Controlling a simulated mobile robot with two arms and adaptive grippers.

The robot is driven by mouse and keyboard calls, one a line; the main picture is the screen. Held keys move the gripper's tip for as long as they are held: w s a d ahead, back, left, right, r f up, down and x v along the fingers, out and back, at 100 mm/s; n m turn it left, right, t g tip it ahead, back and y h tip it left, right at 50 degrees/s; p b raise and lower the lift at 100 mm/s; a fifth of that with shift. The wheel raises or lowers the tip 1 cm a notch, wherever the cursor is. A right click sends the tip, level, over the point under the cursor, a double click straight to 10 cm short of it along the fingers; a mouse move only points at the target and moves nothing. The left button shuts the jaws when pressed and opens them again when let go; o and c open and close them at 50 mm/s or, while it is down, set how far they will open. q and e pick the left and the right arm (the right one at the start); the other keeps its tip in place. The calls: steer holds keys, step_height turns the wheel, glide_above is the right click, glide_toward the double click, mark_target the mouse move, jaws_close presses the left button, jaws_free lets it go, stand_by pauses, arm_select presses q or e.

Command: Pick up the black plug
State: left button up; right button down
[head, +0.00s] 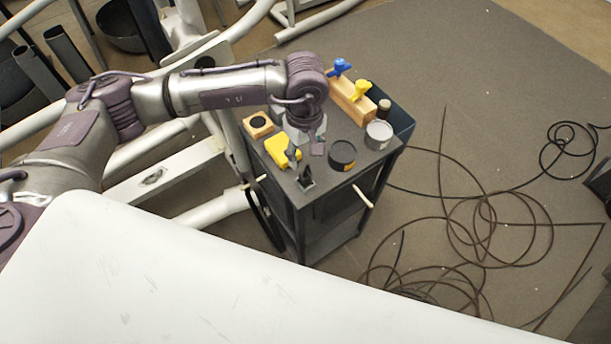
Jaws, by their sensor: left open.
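A small black piece (305,179), which looks like the black plug, stands near the front corner of the dark cart top (322,183). My left gripper (306,153) points down over the cart, open, with its fingers just behind this piece in the picture. I see nothing between the fingers. I cannot tell the exact height of the fingertips above the cart top. My right gripper is not in view.
A yellow object (281,151) lies left of the gripper, near a wooden block with a black round (258,124). A black can (342,155) and a grey can (379,135) stand right. Behind is a wooden block (350,103) with blue and yellow knobs. Cables (470,235) cover the floor.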

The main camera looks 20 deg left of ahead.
mark_target(305, 171)
arm_select(q)
step_height(305, 171, down, 3)
steer(key=shift+f, duration=0.15)
steer(key=f+p, duration=0.2)
steer(key=f, duration=0.1)
steer(key=f+p, duration=0.1)
steer(key=shift+s+d+f, duration=0.15)
steer(key=shift+s+f, duration=0.1)
steer(key=shift+f, duration=0.45)
jaws_close()
